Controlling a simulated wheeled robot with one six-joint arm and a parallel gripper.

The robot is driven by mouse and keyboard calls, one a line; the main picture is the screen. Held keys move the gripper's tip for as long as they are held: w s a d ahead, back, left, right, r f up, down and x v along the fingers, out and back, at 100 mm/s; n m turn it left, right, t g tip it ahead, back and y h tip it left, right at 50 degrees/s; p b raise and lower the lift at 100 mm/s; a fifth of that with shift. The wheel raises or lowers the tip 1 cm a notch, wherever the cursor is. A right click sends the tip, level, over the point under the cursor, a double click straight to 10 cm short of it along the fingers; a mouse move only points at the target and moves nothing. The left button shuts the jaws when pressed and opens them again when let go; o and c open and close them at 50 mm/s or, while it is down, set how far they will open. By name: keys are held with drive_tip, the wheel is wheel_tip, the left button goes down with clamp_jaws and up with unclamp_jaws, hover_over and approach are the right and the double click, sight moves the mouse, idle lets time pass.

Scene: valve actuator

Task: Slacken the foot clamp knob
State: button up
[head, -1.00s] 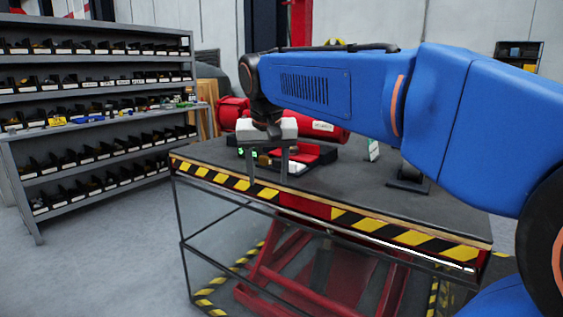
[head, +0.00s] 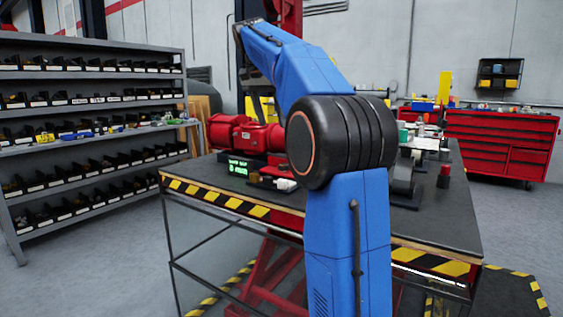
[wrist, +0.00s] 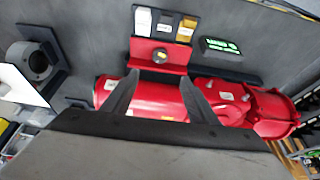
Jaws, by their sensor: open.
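The red valve actuator (wrist: 155,97) lies across the wrist view, and it also shows on the table in the head view (head: 237,133). My gripper (wrist: 159,79) is open and empty. Its two fingers reach over the actuator's body in the picture, with the knob beyond and between their tips. No contact with the knob shows.
White, grey and yellow blocks (wrist: 165,27) stand in a row behind the red block. A display with green text (wrist: 220,46) lies to their right. A dark round fitting (wrist: 38,62) stands at left. The table (head: 435,205) carries more items at right; bin shelves (head: 90,110) stand at left.

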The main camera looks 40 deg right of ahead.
sight(283, 165)
drive_tip(key=x, duration=1.7)
drive_tip(key=shift+d+f, duration=0.1)
